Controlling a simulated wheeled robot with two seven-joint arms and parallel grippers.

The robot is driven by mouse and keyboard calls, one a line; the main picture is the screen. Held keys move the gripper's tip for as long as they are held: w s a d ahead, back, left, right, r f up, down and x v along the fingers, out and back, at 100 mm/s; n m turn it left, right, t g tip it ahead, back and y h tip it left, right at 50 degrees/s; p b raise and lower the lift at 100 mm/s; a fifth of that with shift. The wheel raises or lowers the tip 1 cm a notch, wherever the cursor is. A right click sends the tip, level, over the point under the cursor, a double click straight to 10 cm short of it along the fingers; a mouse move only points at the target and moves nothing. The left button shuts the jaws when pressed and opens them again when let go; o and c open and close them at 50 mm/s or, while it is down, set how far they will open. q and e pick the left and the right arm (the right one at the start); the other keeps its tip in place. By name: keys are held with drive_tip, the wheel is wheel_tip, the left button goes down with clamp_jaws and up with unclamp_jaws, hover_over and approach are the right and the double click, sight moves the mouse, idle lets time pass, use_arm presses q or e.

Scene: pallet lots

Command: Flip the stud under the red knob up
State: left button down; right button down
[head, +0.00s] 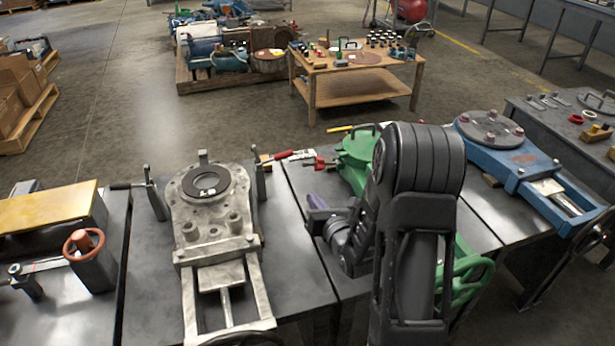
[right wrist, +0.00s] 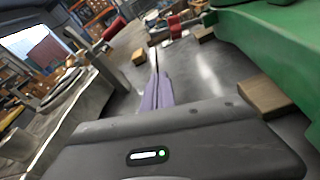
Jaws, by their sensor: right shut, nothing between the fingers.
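A red knob (head: 319,164) sticks out at the left side of the green valve body (head: 357,148) in the head view. The stud under it is too small to make out. My right gripper (head: 313,201), with purple fingers, is nearer the camera than the knob and apart from it, over the dark table. In the right wrist view its fingers (right wrist: 156,92) are shut and empty, pointing away over the table. A red object (right wrist: 175,27) shows beyond the fingertips; I cannot tell whether it is the knob. My right arm hides much of the green body. My left gripper is not in view.
A grey valve (head: 213,200) with upright side posts stands left of my right gripper. A red-handled tool (head: 286,155) lies behind it. A blue valve (head: 508,150) stands at the right. Bare tabletop surrounds the fingers.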

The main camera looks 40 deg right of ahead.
sight(321, 164)
drive_tip(key=x, duration=0.5)
drive_tip(key=shift+w+d+f, duration=0.1)
drive_tip(key=shift+w, duration=0.15)
drive_tip(key=shift+w+d+r, duration=0.25)
drive_tip(key=shift+w+r, duration=0.1)
drive_tip(key=shift+r, duration=0.2)
drive_tip(key=shift+w+d+r, duration=0.25)
drive_tip(key=shift+w+r, duration=0.15)
drive_tip(key=shift+r, duration=0.2)
drive_tip(key=shift+w+d+r, duration=0.3)
drive_tip(key=shift+w+r, duration=0.05)
drive_tip(key=shift+r, duration=0.2)
